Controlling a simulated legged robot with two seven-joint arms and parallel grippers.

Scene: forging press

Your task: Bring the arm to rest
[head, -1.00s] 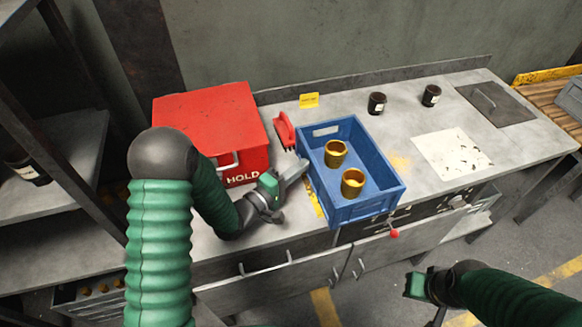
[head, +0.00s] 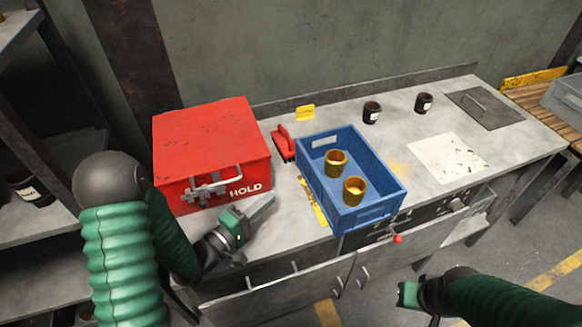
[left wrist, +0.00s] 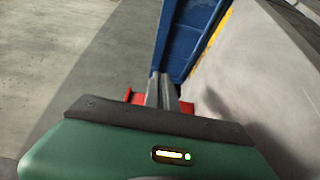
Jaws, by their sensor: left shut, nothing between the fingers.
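My left gripper (head: 262,205) is shut and empty. In the head view it hangs over the front part of the bench, in front of the red HOLD box (head: 212,150) and to the left of the blue crate (head: 375,207). In the left wrist view its fingers (left wrist: 163,90) show close together, with the crate wall (left wrist: 188,40) beyond them. My right gripper (head: 410,294) shows small at the lower right, over the floor in front of the bench; its fingers are not clear.
Two brass cups, one (head: 336,162) behind the other (head: 354,190), stand in the crate. A red-handled brush (head: 283,143) lies between box and crate. Two dark jars (head: 372,112) (head: 424,103) stand at the back. The grey bench (head: 405,134) is clear around the white plate (head: 447,158).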

